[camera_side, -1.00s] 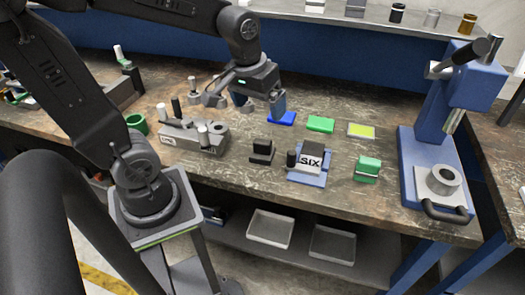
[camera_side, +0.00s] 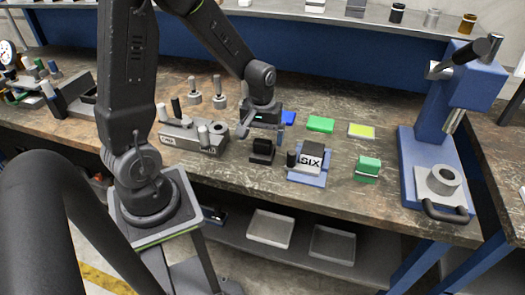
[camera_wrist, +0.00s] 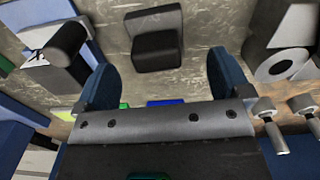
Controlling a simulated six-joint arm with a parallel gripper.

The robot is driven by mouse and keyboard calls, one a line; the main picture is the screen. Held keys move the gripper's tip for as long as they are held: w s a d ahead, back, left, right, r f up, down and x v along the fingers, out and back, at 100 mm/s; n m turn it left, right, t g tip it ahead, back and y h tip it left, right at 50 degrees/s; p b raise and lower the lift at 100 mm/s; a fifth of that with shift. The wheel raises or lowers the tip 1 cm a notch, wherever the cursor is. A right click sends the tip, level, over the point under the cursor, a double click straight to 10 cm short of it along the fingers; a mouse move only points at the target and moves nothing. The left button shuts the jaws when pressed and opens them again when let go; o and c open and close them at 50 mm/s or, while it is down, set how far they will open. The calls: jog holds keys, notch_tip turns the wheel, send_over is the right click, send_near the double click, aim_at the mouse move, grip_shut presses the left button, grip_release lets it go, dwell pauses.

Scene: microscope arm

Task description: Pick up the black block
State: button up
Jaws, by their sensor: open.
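The black block (camera_side: 262,151) stands on the worktable, a low stepped shape with a taller back part. In the wrist view the black block (camera_wrist: 154,50) shows beyond the fingertips, roughly centred between them and apart from both. My gripper (camera_side: 262,130) is above and just behind the block in the side view. Its two blue fingers are spread wide with nothing between them in the wrist view (camera_wrist: 166,75). The block's far side is hidden.
A grey fixture (camera_side: 195,136) with upright pins stands left of the block. A blue base carrying a block marked SIX (camera_side: 312,158) is close on its right. A green block (camera_side: 367,168) and a blue press (camera_side: 440,130) stand farther right. Flat green (camera_side: 320,124) and yellow (camera_side: 361,130) pads lie behind.

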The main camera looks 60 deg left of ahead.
aim_at(263, 150)
jog(key=shift+d+f, duration=0.2)
jog(key=shift+f, duration=2.55)
jog(key=shift+c, duration=0.2)
jog(key=shift+w+r, duration=0.1)
jog(key=c, duration=1.3)
jog(key=shift+o, duration=0.2)
notch_tip(263, 150, up, 10)
